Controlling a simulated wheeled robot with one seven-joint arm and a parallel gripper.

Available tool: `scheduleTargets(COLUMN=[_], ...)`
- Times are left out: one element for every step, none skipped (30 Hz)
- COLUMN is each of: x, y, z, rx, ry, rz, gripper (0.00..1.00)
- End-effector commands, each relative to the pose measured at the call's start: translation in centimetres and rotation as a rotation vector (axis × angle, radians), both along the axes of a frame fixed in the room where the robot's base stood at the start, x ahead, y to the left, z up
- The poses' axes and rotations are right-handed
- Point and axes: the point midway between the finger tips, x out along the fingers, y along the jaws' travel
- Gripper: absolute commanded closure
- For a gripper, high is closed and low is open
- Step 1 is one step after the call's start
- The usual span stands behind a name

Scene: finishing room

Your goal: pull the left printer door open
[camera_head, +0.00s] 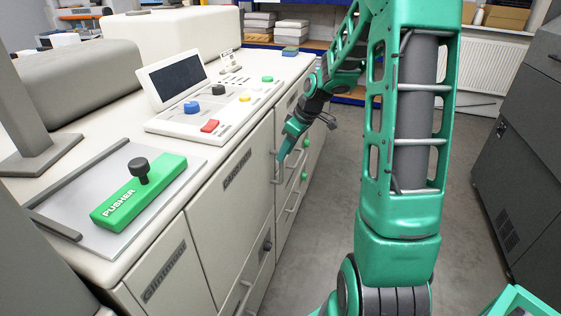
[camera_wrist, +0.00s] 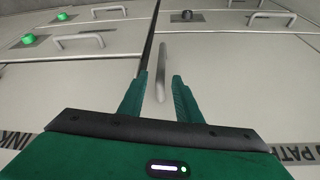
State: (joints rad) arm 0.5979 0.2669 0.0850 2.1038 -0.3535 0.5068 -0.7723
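The printer (camera_head: 225,110) is a long cream cabinet on the left of the head view. A cream door (camera_head: 232,205) with a dark label is on its front. A grey bar handle (camera_head: 277,168) stands near that door's far edge. In the wrist view the bar handle (camera_wrist: 162,70) is beside a dark vertical seam. My gripper (camera_head: 283,150) is at this handle. In the wrist view my gripper (camera_wrist: 160,78) is open, with one green finger on each side of the handle's lower part. I cannot tell whether the fingers touch it. The door looks closed.
A control panel (camera_head: 205,110) and a green pusher block (camera_head: 138,192) are on the printer top. Neighbouring panels carry other handles (camera_wrist: 78,40) and green knobs (camera_wrist: 28,38). A dark cabinet (camera_head: 520,140) stands right.

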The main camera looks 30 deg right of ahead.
Motion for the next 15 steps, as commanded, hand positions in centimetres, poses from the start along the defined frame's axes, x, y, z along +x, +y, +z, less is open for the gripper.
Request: scheduleTargets(x=[0.3, 0.5, 0.7, 0.8, 0.9, 1.1, 1.3, 1.4, 1.5, 1.5, 1.6, 1.7, 1.7, 1.7, 1.8], y=[0.3, 0.3, 0.4, 0.5, 0.5, 0.6, 0.7, 0.7, 0.8, 0.8, 0.8, 0.9, 0.9, 0.9, 0.9], z=[-0.9, -1.4, -2.0, -2.4, -2.8, -3.2, -3.5, -3.8, -4.1, -4.3, -4.4, -4.6, -4.7, -4.7, -4.8], rx=[0.003, 0.003, 0.001, 0.002, 0.001, 0.002, 0.001, 0.001, 0.002, 0.001, 0.001, 0.0, -0.001, 0.0, -0.001], ry=[0.003, 0.003, 0.002, 0.002, 0.003, 0.002, 0.0, 0.0, 0.001, 0.0, 0.0, 0.0, 0.0, -0.001, 0.0], rz=[0.002, 0.002, 0.001, 0.0, 0.0, 0.0, 0.0, 0.0, 0.001, 0.0, 0.0, 0.0, 0.0, 0.0, 0.0], gripper=[0.69, 0.69, 0.69, 0.69, 0.69, 0.69, 0.69, 0.69, 0.69, 0.69, 0.69, 0.69, 0.69, 0.69, 0.69])
